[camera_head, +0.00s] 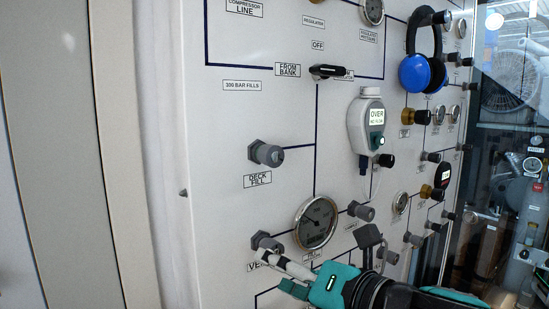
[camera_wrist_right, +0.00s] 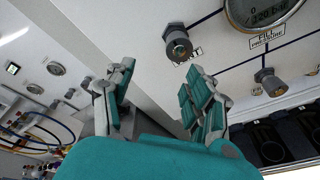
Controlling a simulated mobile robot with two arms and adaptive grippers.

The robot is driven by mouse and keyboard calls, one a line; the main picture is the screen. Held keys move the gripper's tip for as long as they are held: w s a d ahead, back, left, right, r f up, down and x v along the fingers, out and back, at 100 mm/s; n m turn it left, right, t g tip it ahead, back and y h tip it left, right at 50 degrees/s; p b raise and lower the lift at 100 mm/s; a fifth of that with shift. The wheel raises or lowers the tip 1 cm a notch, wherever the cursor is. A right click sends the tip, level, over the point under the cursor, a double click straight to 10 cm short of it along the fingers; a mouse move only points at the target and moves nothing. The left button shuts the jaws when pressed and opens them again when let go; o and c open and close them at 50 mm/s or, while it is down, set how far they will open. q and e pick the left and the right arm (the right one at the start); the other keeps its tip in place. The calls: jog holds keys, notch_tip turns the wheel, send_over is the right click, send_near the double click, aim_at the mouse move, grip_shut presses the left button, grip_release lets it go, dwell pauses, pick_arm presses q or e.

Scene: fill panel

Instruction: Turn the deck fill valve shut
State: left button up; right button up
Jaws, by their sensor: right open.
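The deck fill valve (camera_head: 266,154) is a grey round knob on the white panel (camera_head: 225,120), above the label DECK FILL, in the head view. My right gripper (camera_head: 277,272) is at the lower middle, below the deck fill valve and close to the grey vent knob (camera_head: 264,241). In the right wrist view its two fingers (camera_wrist_right: 155,92) are spread with nothing between them. The vent knob (camera_wrist_right: 178,44) shows there beyond the fingers; whether a finger touches it I cannot tell. The deck fill valve is not recognisable in the wrist view. My left gripper is not in view.
A round pressure gauge (camera_head: 316,222) sits right of the vent knob. A grey handheld meter (camera_head: 366,124) and blue ear defenders (camera_head: 418,72) hang farther right. A black lever (camera_head: 327,71) is above. Clear panel surrounds the deck fill valve.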

jog(key=s+d+r+n+t, duration=0.2)
jog(key=s+d+r+n, duration=0.3)
jog(key=r, duration=0.3)
jog(key=s+d+r+n+t, duration=0.1)
jog(key=s+d+r+n, duration=0.25)
jog(key=r+n, duration=0.35)
jog(key=h+p, duration=0.1)
jog(key=p, duration=0.6)
send_near(276, 156)
jog(key=p+x, duration=0.1)
jog(key=p, duration=0.3)
jog(key=p+x, duration=0.2)
jog(key=p, duration=0.2)
jog(key=p+x, duration=0.1)
jog(key=p, duration=0.3)
jog(key=shift+w+a+r+p, duration=0.2)
jog(key=shift+a+r+p, duration=0.05)
jog(key=shift+p, duration=0.15)
jog(key=x, duration=0.4)
jog(key=b+x, duration=0.1)
jog(key=x, duration=0.1)
jog(key=shift+f, duration=0.3)
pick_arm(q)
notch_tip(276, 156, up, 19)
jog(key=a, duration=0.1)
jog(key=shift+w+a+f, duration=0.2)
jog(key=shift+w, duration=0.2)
pick_arm(e)
jog(key=shift+d, duration=0.1)
